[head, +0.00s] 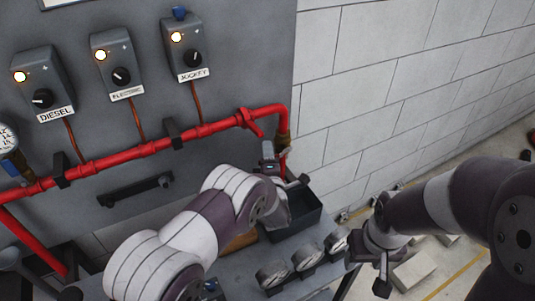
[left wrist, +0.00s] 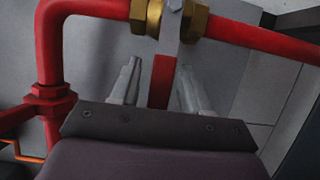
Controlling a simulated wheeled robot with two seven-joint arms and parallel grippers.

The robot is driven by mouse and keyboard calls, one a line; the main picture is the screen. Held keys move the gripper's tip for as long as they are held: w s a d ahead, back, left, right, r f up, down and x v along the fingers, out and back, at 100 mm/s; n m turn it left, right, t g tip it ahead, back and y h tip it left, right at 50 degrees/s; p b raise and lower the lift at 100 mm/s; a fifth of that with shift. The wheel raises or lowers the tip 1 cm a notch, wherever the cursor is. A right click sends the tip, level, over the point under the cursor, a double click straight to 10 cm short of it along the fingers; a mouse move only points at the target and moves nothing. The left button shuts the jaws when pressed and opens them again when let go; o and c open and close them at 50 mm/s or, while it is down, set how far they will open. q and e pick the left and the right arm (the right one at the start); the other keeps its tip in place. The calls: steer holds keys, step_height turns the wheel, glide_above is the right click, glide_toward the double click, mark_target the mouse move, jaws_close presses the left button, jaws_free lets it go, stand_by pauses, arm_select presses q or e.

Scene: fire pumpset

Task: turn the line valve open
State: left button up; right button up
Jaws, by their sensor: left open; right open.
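The line valve shows as a brass body (head: 283,141) on the red pipe, just below the elbow at the panel's right end. In the left wrist view its brass fittings (left wrist: 192,20) are at the top, with a grey stem between them. A red lever (left wrist: 161,82) extends from the stem down between my left fingers. My left gripper (head: 284,169) is open at the valve; in the left wrist view its fingers (left wrist: 157,85) stand on either side of the lever, with gaps visible. The lever's near end is hidden behind the gripper body. My right gripper (head: 375,262) is open and empty at the right.
The red pipe (head: 150,148) runs along the grey panel under the DIESEL, ELECTRIC and JOCKEY boxes (head: 190,50). A black open bin (head: 305,222) and several gauges (head: 306,257) are on the bench below my left arm. A white block wall (head: 400,70) stands behind.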

arm_select(q)
jaws_close()
steer(key=shift+r, duration=0.15)
steer(key=shift+w+d+r+m+g+y+p, duration=0.15)
steer(key=shift+r+m+g+p, duration=0.4)
steer(key=shift+m, duration=0.4)
steer(key=shift+d+r+m+g+y+p, duration=0.1)
steer(key=shift+d+r+m+g+p, duration=0.2)
steer(key=shift+r+m, duration=0.5)
steer(key=shift+w+d+r+m+g+y+p, duration=0.15)
steer(key=shift+r+m+g+p, duration=0.3)
steer(key=shift+m, duration=0.6)
steer(key=shift+r, duration=0.1)
jaws_free()
